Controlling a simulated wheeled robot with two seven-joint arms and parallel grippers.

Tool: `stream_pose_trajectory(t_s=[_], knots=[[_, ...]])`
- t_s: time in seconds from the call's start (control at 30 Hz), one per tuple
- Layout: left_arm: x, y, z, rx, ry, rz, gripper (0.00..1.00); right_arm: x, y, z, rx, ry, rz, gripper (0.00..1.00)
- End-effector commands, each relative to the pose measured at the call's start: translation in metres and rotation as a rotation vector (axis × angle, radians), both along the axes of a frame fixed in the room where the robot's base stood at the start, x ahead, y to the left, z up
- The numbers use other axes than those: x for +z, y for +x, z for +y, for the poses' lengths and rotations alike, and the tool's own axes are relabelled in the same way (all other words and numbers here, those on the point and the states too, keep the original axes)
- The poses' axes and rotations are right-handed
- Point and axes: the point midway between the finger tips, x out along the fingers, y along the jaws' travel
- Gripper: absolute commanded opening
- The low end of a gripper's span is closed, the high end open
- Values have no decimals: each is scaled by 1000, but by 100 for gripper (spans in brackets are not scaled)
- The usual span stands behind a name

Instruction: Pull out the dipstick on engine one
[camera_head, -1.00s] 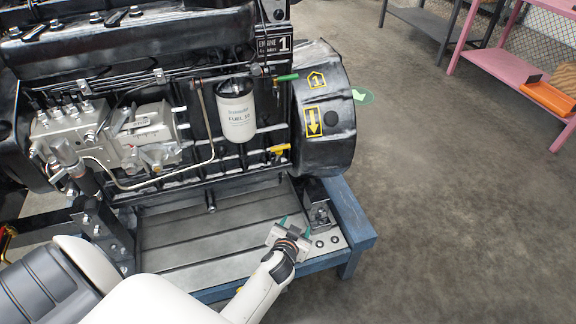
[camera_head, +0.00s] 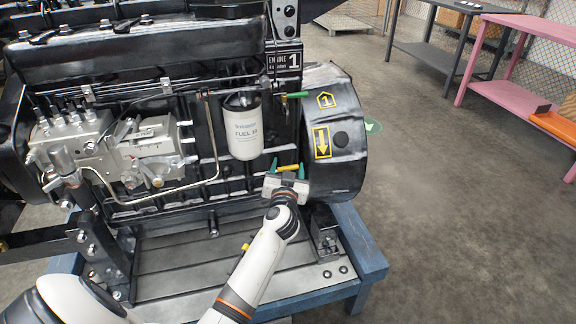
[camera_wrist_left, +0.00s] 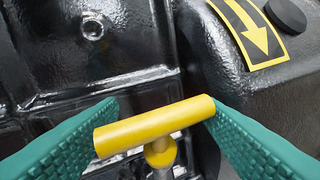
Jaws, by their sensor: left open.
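Engine one (camera_head: 185,120) is a black diesel engine marked with a "1" plate, on a blue stand. The dipstick's yellow T-handle (camera_head: 288,168) sits low on the engine's side, right of and below the white fuel filter. My left gripper (camera_head: 288,172) is at the handle, with its green fingers open on either side of it. In the left wrist view the yellow handle (camera_wrist_left: 155,127) lies crosswise between the two green finger pads, its ends close to them; I cannot tell whether they touch. The dipstick's lower part is mostly hidden. My right gripper is not in view.
The fuel filter (camera_head: 243,126) hangs just above left of the handle. A green-handled valve (camera_head: 296,95) is above. The rounded black housing (camera_head: 335,170) with a yellow arrow label bounds the right side. Open floor lies right, before a pink table (camera_head: 520,28).

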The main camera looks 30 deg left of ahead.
Motion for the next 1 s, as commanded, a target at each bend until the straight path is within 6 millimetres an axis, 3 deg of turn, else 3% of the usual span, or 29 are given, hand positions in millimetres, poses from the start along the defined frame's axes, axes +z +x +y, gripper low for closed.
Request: stream_pose_trajectory(t_s=[0.13,0.47,0.77,1.0], knots=[[0,11,6,-1,0,0,59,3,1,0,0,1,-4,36],[0,14,8,0,0,1,59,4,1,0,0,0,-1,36],[0,14,8,0,0,1,12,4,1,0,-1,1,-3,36],[7,22,5,0,-2,-1,11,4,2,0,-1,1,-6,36]])
